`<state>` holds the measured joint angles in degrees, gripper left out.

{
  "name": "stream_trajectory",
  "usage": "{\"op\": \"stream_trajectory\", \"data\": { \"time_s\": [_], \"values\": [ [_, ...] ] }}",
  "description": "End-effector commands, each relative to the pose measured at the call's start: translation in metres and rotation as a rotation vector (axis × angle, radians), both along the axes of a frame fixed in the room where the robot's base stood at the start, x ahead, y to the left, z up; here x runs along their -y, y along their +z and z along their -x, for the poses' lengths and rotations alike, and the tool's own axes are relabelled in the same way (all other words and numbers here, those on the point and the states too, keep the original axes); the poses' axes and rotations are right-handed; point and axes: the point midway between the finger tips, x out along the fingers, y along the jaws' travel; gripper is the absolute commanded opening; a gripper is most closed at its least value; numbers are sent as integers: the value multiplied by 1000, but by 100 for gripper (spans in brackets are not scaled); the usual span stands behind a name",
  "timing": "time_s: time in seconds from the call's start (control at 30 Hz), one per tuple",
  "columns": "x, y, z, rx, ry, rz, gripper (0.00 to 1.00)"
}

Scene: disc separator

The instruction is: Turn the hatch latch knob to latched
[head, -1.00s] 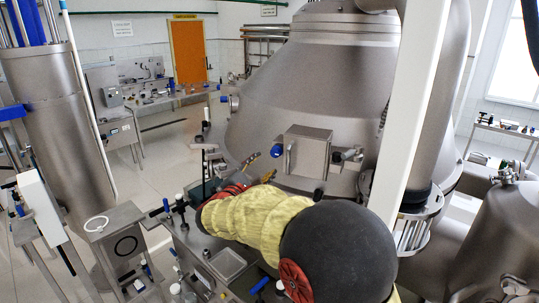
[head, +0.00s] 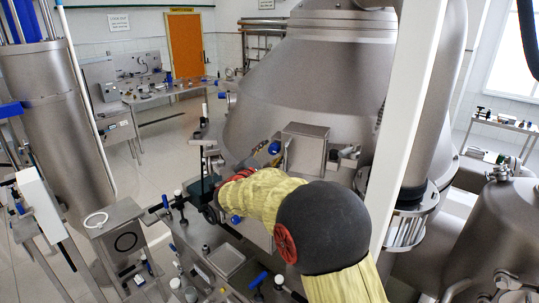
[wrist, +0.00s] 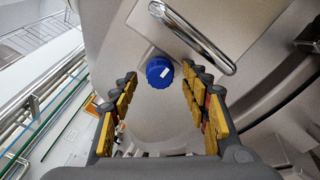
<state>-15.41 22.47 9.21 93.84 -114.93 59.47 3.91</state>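The latch knob is blue with a white mark on its face, and shows in the wrist view (wrist: 159,72). It sits on the grey metal of the separator near a shiny bar handle (wrist: 195,37). In the head view the blue knob (head: 274,147) is left of the box-shaped hatch (head: 306,148). My gripper (wrist: 160,85) is open and empty, its yellow-padded fingers on either side of the knob in the picture. The knob appears at or just past the fingertips, with no contact visible. In the head view my arm and wrist mostly hide the gripper.
The large conical separator (head: 300,80) fills the middle. A white post (head: 415,110) stands close to the right of the hatch. A metal bench with small fittings (head: 228,262) is below my arm. A workbench (head: 160,97) stands back left, with open floor before it.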

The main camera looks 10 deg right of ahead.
Motion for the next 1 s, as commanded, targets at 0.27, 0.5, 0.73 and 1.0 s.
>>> {"op": "stream_trajectory", "data": {
  "time_s": [0.27, 0.5, 0.73, 1.0],
  "values": [
    [0, 0, 0, 0, 0, 0, 29],
    [0, 0, 0, -1, -1, 0, 16],
    [0, 0, 0, -1, -1, 0, 3],
    [0, 0, 0, -18, -1, 23, 3]
  ]
}}
